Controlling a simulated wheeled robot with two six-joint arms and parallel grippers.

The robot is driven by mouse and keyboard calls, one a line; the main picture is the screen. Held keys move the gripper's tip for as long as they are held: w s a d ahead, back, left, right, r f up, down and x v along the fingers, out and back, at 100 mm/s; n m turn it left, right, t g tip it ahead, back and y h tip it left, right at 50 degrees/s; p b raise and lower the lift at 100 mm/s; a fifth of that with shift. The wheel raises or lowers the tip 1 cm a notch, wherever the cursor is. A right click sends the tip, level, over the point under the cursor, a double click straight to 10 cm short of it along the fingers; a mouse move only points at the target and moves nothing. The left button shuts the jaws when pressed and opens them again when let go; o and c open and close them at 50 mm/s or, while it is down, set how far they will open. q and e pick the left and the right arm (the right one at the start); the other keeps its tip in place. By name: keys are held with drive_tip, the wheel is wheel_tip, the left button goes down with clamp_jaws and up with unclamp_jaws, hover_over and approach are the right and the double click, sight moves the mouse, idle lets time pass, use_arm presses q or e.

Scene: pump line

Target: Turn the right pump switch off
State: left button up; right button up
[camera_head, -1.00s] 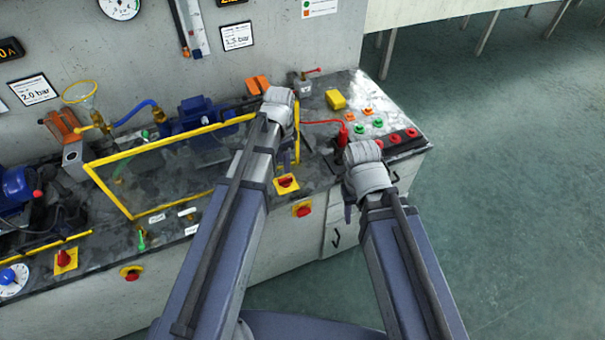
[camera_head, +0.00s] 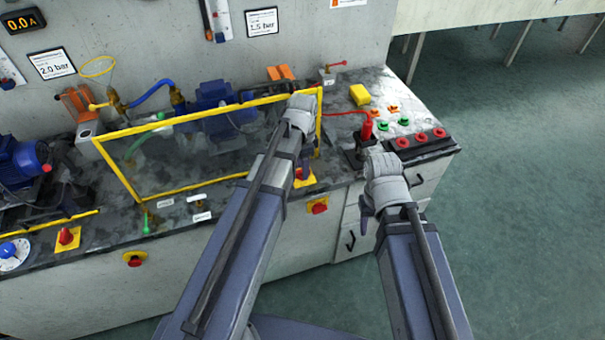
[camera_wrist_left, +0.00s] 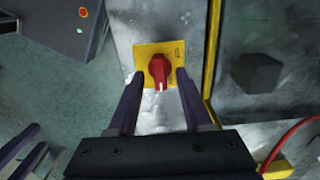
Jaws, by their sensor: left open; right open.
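The right pump switch is a red rotary knob on a yellow plate (camera_head: 308,181) at the bench's front edge, partly hidden by my left gripper in the head view. In the left wrist view, the red knob (camera_wrist_left: 159,70) shows whole, its white mark toward the bottom of the picture. My left gripper (camera_head: 304,163) is open above the switch. In its wrist view the two fingers (camera_wrist_left: 156,88) stand either side of the knob, with visible gaps and no clear contact. My right gripper (camera_head: 364,215) is open and empty in front of the bench's right end.
A yellow frame (camera_head: 190,187) stands on the bench beside the switch. Another red-yellow switch (camera_head: 67,238) sits at left. Red-yellow knobs (camera_head: 318,206) are on the bench front. A button panel (camera_head: 421,142), a red-handled device (camera_head: 367,127) and a yellow block (camera_head: 360,94) are at right.

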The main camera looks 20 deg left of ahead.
use_arm(q)
drive_tip(key=shift+f, duration=0.25)
clamp_jaws()
idle(0.5)
